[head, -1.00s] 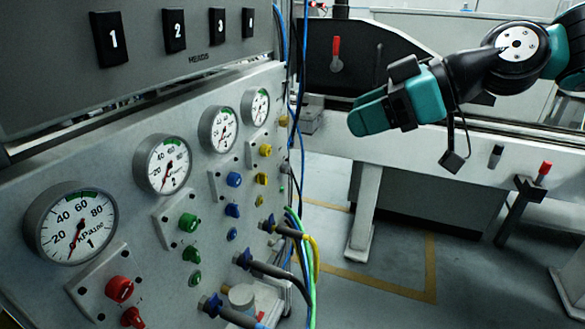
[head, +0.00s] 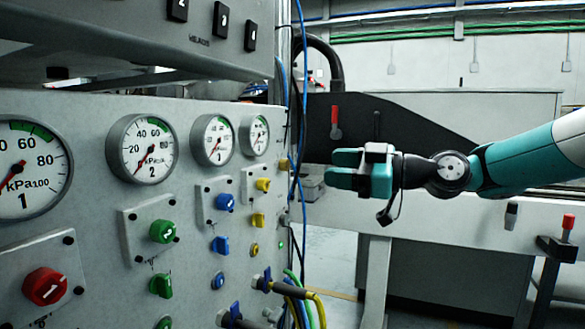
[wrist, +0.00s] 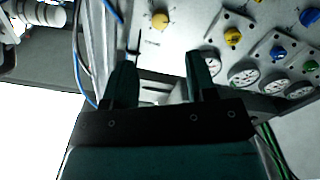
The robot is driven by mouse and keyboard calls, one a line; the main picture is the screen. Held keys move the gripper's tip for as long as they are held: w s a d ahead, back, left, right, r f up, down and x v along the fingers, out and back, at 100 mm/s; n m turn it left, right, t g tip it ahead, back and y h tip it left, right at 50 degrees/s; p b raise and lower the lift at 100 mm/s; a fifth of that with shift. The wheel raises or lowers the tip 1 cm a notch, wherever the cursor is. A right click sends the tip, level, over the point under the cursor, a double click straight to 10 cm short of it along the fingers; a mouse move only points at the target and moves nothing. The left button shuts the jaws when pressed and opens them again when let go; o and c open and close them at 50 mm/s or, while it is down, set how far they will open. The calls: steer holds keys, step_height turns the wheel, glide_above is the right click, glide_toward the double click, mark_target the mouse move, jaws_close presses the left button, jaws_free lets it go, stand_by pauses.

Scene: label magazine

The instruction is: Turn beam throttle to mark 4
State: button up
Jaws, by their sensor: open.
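No label reading "beam throttle" and no mark 4 for it can be made out. A red-handled lever (head: 335,122) stands upright on a dark sloped plate behind my gripper. My gripper (head: 336,168) is open and empty, pointing left toward the gauge panel's right end. The wrist view shows its two teal fingers (wrist: 160,68) spread apart, with the panel upside down beyond. It touches no control that I can see.
The grey panel (head: 100,112) fills the left with several gauges and red (head: 46,286), green (head: 162,231), blue (head: 225,202) and yellow (head: 263,185) knobs. Blue cables (head: 303,110) hang between the panel and my gripper. Black hoses (head: 290,287) stick out low.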

mark_target(288, 164)
steer(key=x, duration=0.9)
steer(key=shift+w+a, duration=0.1)
steer(key=shift+a, duration=0.15)
steer(key=c, duration=0.9)
